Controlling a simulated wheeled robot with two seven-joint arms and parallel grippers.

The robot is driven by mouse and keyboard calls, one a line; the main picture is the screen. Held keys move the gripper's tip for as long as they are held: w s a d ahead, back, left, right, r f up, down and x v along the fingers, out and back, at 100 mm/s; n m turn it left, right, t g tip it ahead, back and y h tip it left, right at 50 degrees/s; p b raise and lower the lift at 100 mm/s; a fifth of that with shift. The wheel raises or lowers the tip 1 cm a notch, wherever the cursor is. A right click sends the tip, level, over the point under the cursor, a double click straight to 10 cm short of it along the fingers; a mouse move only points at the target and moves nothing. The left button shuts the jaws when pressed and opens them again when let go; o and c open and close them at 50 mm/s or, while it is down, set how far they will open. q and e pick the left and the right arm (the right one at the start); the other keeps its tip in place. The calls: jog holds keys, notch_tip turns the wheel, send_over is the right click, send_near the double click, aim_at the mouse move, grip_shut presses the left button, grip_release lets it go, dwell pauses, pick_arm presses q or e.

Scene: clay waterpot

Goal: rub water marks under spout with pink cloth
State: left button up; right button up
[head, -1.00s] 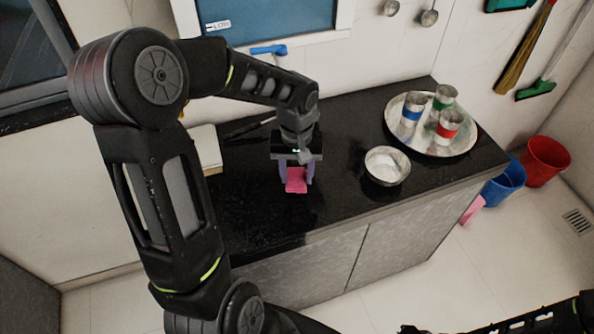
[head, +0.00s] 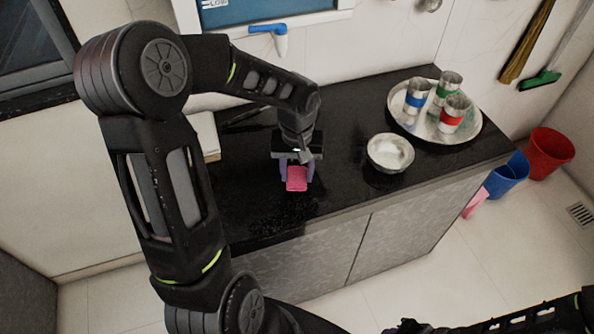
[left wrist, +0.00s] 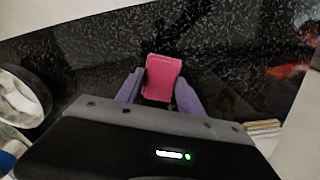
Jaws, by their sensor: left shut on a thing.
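My left gripper (head: 297,170) points down over the black counter, its purple fingers shut on the pink cloth (head: 297,180). In the left wrist view the cloth (left wrist: 163,78) sticks out between the fingers, low over or on the dark speckled surface; contact is unclear. Fine bright wet-looking specks (head: 284,212) lie on the counter in front of the cloth, toward the front edge. A blue-handled tap with a white body (head: 281,45) shows at the back, below the blue panel. I cannot make out a clay pot. My right gripper is not visible.
A metal bowl (head: 391,165) stands right of the gripper. A round metal tray (head: 402,125) with several banded steel cups is at the back right. Blue (head: 508,178) and red (head: 550,155) buckets stand on the floor. The counter's front left is clear.

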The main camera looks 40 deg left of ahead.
aim_at(293, 167)
pick_arm(q)
jog(key=shift+f+b, duration=0.9)
jog(key=shift+f, duration=0.15)
jog(key=shift+a+r, duration=0.1)
jog(key=shift+w+a, duration=0.9)
jog(key=shift+a, duration=0.25)
jog(key=shift+w+a, duration=0.2)
jog(key=shift+a, duration=0.1)
jog(key=shift+w+a+p, duration=0.2)
jog(key=shift+w+a, duration=0.35)
jog(key=shift+a, duration=0.25)
jog(key=shift+w+a+p, duration=0.15)
jog(key=shift+w+a, duration=0.35)
jog(key=shift+a, duration=0.25)
